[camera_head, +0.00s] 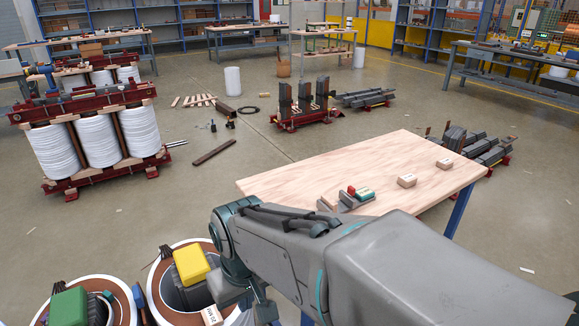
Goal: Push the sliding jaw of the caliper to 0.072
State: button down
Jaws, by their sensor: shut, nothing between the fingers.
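The caliper (348,200) appears as a small dark grey assembly with a red block and a teal block. It lies on the near side of the light wooden table (308,179), just beyond my arm. My arm crosses the lower part of the view and covers the table's near edge. The caliper's lower edge is close to the arm's outline, and its scale and jaw gap are too small to read. My gripper's fingertips do not show; they are hidden by the arm or outside the picture.
Two small wooden blocks (407,181) (444,163) with pale labels stand on the table, right of the caliper. The table's far left is bare. Round coils with a yellow block (191,265) and a green block (69,307) stand at lower left. A transformer (100,140) stands beyond.

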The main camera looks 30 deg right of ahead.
aim_at(345, 197)
jog(key=k, duration=0.2)
jog(key=z, duration=0.7)
jog(key=i, duration=0.5)
jog(key=z, duration=0.05)
